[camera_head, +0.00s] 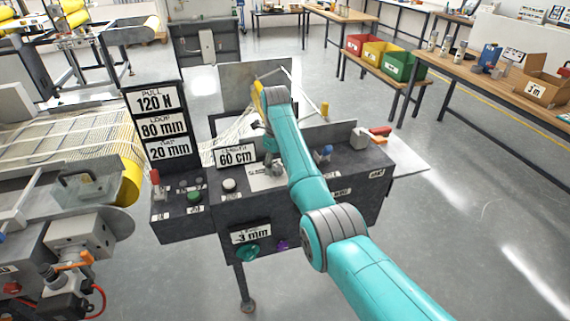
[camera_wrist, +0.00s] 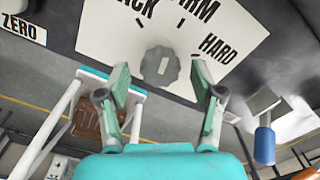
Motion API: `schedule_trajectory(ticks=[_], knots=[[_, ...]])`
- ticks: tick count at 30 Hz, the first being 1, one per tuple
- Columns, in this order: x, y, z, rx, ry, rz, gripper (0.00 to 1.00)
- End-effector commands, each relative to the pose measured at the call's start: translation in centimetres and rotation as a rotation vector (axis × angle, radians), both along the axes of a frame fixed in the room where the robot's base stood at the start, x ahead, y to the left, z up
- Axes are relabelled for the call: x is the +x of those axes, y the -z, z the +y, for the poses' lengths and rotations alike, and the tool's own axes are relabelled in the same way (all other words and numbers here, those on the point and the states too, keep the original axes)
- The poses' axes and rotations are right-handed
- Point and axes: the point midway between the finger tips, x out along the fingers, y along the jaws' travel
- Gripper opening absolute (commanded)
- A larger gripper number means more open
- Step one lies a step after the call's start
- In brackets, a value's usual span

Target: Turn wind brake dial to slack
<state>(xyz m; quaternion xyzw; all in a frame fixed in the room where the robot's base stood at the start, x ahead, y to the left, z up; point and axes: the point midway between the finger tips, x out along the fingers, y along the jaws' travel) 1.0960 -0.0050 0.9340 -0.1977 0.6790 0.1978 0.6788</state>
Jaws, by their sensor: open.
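The dial (camera_wrist: 160,68) is a grey knob with a ribbed edge on a white card (camera_wrist: 105,35) in the wrist view. The card reads "ACK", cut off at the top, then a cut-off "IRM", and "HARD". The dial's pale mark stands nearly upright, leaning slightly right; which tick it meets is unclear. My gripper (camera_wrist: 160,67) is open, with one finger on each side of the dial and clear gaps to it.
In the wrist view, a "ZERO" label (camera_wrist: 24,29) is at left and a blue-handled part (camera_wrist: 264,143) at right. In the head view, a red-handled block (camera_head: 362,138) and a "60 cm" sign (camera_head: 236,156) stand on the bench. A teal knob (camera_head: 247,252) sits on its front.

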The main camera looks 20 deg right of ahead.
Motion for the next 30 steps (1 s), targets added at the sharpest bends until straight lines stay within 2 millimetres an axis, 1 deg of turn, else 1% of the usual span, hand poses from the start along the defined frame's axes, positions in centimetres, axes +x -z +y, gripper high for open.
schedule_trajectory(ticks=[3,11,12,14,15,17,18,19,26,30], knots=[[-0.07,0.54,0.46,0.0,0.0,0.0,0.66],[-0.08,0.63,0.53,0.0,0.001,0.0,0.66],[-0.07,0.63,0.52,0.0,0.001,0.0,0.61],[-0.07,0.62,0.52,0.0,0.001,0.0,0.46],[-0.07,0.62,0.52,0.0,0.001,0.0,0.36],[-0.07,0.61,0.51,0.0,0.001,0.0,0.21],[-0.07,0.61,0.51,0.0,0.001,0.0,0.11],[-0.07,0.61,0.5,0.0,0.001,0.0,0.06],[-0.06,0.61,0.49,0.0,-0.013,0.0,0.06],[-0.06,0.61,0.48,-0.001,-0.056,-0.001,0.06]])
